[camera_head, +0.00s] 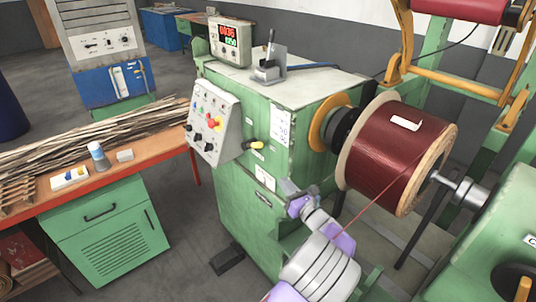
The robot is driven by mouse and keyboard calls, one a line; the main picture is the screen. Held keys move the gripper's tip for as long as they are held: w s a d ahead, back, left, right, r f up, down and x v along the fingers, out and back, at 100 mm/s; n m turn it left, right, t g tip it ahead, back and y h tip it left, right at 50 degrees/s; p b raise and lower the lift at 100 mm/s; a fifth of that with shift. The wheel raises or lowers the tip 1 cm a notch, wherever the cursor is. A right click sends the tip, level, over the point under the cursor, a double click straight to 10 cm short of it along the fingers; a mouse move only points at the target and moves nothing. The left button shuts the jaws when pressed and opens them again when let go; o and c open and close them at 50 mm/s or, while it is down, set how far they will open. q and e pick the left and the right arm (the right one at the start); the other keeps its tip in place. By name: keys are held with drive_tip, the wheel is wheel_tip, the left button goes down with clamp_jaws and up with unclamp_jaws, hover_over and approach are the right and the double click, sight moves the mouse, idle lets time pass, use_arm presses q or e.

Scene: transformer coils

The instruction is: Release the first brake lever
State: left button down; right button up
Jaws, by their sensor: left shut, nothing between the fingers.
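A green winding machine (238,185) stands in the middle. An upright black-handled lever (270,47) sits in a grey metal bracket on its top. A short black and yellow handle (254,144) sticks out of its front side. I cannot tell which of these is the first brake lever. My left gripper (289,188) is shut and empty, close to the machine's front side, below and right of the black and yellow handle and apart from it. I cannot tell whether it touches the machine. My right gripper is out of view.
A control panel (213,122) with coloured buttons is on the machine's left. A spool of red-brown wire (398,152) is mounted at the right, its wire running down past my arm. A workbench (112,186) with strips stands left. Grey floor is free between bench and machine.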

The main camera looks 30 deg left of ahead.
use_arm(q)
drive_tip(key=b, duration=0.3)
approach(256, 143)
drive_tip(key=w+a, duration=0.1)
drive_tip(key=w+a+f, duration=0.1)
drive_tip(key=a, duration=0.1)
drive_tip(key=shift+w+a+f, duration=0.1)
drive_tip(key=shift+w+a, duration=0.05)
drive_tip(key=shift+w, duration=0.2)
